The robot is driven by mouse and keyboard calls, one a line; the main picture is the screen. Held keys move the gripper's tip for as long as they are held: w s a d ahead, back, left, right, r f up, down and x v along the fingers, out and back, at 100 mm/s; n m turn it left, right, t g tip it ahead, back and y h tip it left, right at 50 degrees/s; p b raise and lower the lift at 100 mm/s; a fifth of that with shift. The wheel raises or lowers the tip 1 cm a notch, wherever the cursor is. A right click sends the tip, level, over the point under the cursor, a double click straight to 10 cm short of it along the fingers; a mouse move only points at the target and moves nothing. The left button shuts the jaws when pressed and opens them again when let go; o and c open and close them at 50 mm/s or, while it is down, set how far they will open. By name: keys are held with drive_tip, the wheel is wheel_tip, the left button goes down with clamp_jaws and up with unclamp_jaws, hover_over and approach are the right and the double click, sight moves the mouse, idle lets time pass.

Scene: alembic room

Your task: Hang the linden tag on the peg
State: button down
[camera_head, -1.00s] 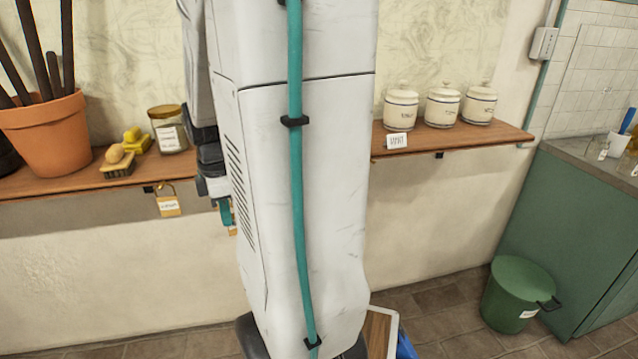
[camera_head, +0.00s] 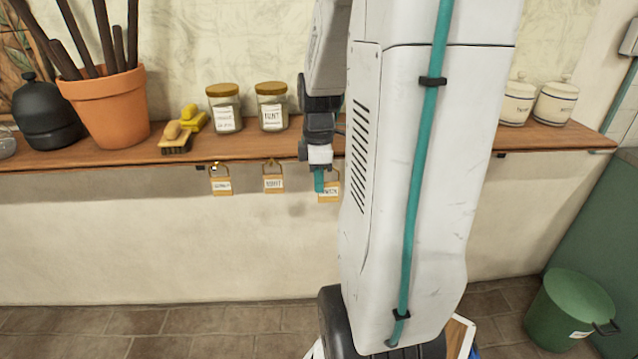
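My gripper (camera_head: 318,182), with teal fingers, hangs just below the shelf's front edge, left of my white column. It appears shut on a small orange tag (camera_head: 331,193) with a white label, whose loop shows at its top right. The fingers hide part of this tag and its label is too small to read surely, so I cannot confirm it is the linden one. Two similar tags, a left one (camera_head: 221,185) and a middle one (camera_head: 273,183), hang under the shelf edge. Any peg near the held tag is hidden or too small to make out.
The wooden shelf (camera_head: 110,160) carries a terracotta pot (camera_head: 110,108), a black bottle (camera_head: 45,115), a yellow brush (camera_head: 183,132), two labelled jars (camera_head: 225,112) and white canisters (camera_head: 517,102). A green bin (camera_head: 570,312) stands on the floor at right. The wall below the shelf is clear.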

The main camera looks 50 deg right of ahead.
drive_tip(key=shift+w+d, duration=0.6)
drive_tip(key=shift+d, duration=0.1)
drive_tip(key=shift+w+d+f, duration=0.15)
drive_tip(key=shift+w+d, duration=0.3)
drive_tip(key=shift+d, duration=0.1)
idle(0.7)
drive_tip(key=shift+w+d, duration=0.8)
drive_tip(key=shift+d, duration=0.2)
drive_tip(key=shift+w+f, duration=0.1)
drive_tip(key=shift+f, duration=0.05)
idle(0.3)
drive_tip(key=shift+w+d+f, duration=0.2)
drive_tip(key=shift+d+f, duration=0.1)
drive_tip(key=shift+d, duration=0.05)
drive_tip(key=shift+w+d+f, duration=0.1)
drive_tip(key=shift+w+f, duration=0.05)
drive_tip(key=shift+f, duration=0.1)
idle(0.6)
idle(0.4)
